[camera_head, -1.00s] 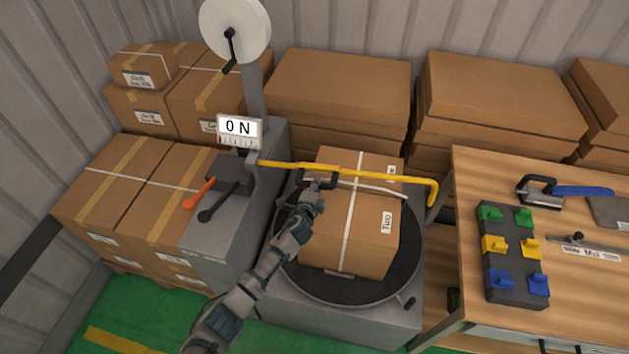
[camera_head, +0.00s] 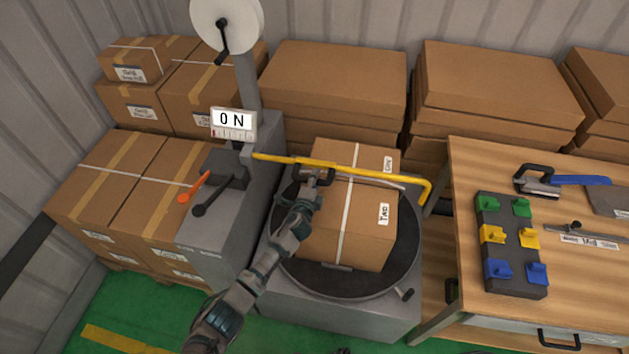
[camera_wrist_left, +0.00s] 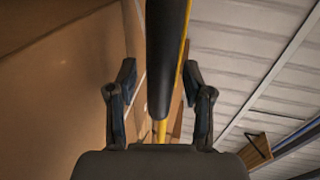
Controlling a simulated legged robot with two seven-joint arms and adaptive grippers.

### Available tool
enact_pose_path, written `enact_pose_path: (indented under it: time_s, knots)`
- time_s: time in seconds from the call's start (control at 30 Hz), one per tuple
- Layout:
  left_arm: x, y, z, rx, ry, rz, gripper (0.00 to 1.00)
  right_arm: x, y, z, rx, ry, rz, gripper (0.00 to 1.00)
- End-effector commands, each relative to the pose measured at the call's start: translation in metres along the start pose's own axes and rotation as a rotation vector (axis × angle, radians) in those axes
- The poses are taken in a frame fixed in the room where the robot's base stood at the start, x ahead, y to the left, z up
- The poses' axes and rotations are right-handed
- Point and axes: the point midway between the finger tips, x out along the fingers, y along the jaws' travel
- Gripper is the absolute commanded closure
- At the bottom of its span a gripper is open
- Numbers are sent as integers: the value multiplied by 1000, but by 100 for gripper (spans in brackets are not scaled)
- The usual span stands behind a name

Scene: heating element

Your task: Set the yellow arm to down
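The yellow arm (camera_head: 375,171) runs nearly level from the grey machine over the top of a cardboard box, and its right end bends down. A black handle (camera_wrist_left: 163,55) hangs on the arm; in the head view it is partly hidden by my gripper. My left gripper (camera_head: 315,180) is at this handle, above the left part of the box. In the left wrist view my left gripper (camera_wrist_left: 160,95) has its two fingers apart on either side of the black handle, with gaps showing. My right gripper is not in view.
The cardboard box (camera_head: 345,235) stands on a dark round turntable (camera_head: 360,288). The grey machine (camera_head: 215,215) has an orange lever (camera_head: 193,187), a black lever (camera_head: 212,198) and a display (camera_head: 233,120) reading 0 N. A wooden table (camera_head: 465,240) with clips is at the right.

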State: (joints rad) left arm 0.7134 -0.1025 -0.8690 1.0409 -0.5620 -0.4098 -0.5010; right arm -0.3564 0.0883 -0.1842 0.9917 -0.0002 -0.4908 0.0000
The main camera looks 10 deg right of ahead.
Motion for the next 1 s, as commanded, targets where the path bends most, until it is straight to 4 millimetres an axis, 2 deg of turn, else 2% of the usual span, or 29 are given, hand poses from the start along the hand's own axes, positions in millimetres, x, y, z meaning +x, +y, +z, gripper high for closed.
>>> enact_pose_path:
  time_s: [0.23,0.37,0.8,1.0]
  knots:
    - [-2,0,2,1,-2,-1,50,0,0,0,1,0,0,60]
    - [-11,-1,3,-1,-3,-3,50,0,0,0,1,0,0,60]
    - [-90,2,0,0,0,2,50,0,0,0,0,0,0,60]
    - [-113,1,-1,2,0,1,50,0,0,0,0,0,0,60]
